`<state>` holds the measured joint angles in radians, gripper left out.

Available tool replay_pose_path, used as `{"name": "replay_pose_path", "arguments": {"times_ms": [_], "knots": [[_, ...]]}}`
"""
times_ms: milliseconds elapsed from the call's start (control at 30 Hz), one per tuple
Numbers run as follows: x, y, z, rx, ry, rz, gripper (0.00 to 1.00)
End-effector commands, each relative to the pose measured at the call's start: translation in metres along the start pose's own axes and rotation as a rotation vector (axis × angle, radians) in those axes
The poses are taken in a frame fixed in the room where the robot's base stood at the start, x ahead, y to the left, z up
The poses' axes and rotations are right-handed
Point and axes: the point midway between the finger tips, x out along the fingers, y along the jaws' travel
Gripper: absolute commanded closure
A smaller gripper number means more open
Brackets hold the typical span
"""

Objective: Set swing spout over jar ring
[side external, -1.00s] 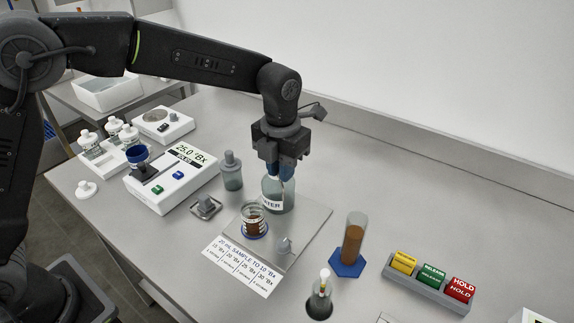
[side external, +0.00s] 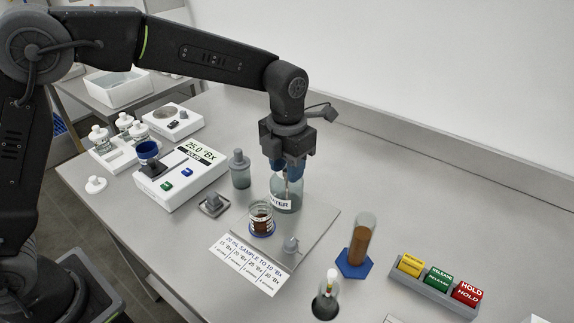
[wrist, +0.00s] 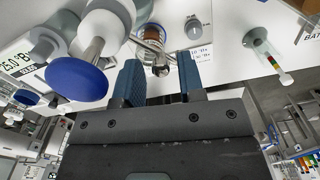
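A glass jar (side external: 262,222) with brown liquid stands in a blue ring (side external: 262,234) on a grey plate. It also shows in the wrist view (wrist: 153,34), beyond my fingers. A glass water bottle (side external: 287,204) stands behind the jar, directly below my gripper in the side view. A metal spout (wrist: 158,58) shows between my fingertips in the wrist view, with the jar beyond it. My gripper (side external: 287,172) points down at the bottle's top. Its blue fingers (wrist: 159,62) are apart, with gaps beside the spout. Whether they touch it is unclear; the fingers partly hide the bottle top.
A grey-capped bottle (side external: 240,170) and a refractometer (side external: 180,175) stand to the left. A brown-filled cylinder (side external: 362,240), a dropper bottle (side external: 325,302) and a button block (side external: 437,282) stand to the right. The bench behind them is clear.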

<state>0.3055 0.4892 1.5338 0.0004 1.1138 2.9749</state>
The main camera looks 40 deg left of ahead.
Motion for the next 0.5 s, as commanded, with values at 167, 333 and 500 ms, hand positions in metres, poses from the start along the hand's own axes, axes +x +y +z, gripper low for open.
{"name": "replay_pose_path", "arguments": {"times_ms": [167,333,500], "knots": [[0.001,0.000,-0.001,0.000,0.003,0.000,0.56],[0.000,-0.001,-0.001,0.001,0.003,0.000,0.56],[-0.017,-0.001,0.000,0.001,0.000,0.000,0.56]]}}
